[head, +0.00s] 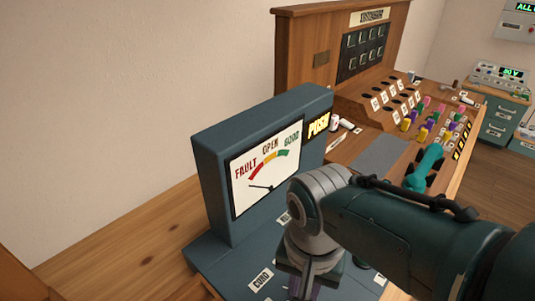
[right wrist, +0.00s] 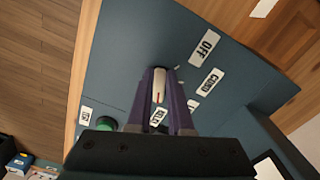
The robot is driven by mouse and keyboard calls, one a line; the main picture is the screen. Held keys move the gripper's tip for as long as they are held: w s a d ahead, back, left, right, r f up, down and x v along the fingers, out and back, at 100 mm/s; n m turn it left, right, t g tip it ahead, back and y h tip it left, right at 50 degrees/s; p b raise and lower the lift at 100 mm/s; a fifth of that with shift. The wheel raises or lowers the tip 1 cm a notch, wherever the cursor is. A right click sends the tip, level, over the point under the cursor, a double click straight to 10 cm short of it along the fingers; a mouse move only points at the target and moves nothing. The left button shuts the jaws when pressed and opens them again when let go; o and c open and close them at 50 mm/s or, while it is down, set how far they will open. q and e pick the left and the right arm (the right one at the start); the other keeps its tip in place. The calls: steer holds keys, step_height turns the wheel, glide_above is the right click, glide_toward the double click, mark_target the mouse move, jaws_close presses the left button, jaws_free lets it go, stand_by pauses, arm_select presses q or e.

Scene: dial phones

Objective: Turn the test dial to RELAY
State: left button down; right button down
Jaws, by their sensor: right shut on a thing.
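The test dial (right wrist: 159,84) shows as a white knob with a red mark in the right wrist view. It sits on a blue panel (right wrist: 125,50). My right gripper (right wrist: 160,76) is shut on it, one purple finger on each side. The red mark lies at the knob's end toward the RELAY label (right wrist: 158,115), which is partly hidden by a finger. In the head view my right arm hides the dial. My left gripper is out of view.
The meter (head: 265,165) above the panel reads FAULT, OPEN, GOOD; its needle points toward the FAULT side. A green button (right wrist: 105,124) is left of my fingers. A wooden switchboard (head: 345,60) with coloured plugs and a teal handset (head: 428,165) stands beyond.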

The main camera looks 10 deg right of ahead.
steer(key=c, duration=0.8)
jaws_free()
step_height(320, 180, up, 10)
steer(key=p, duration=0.7)
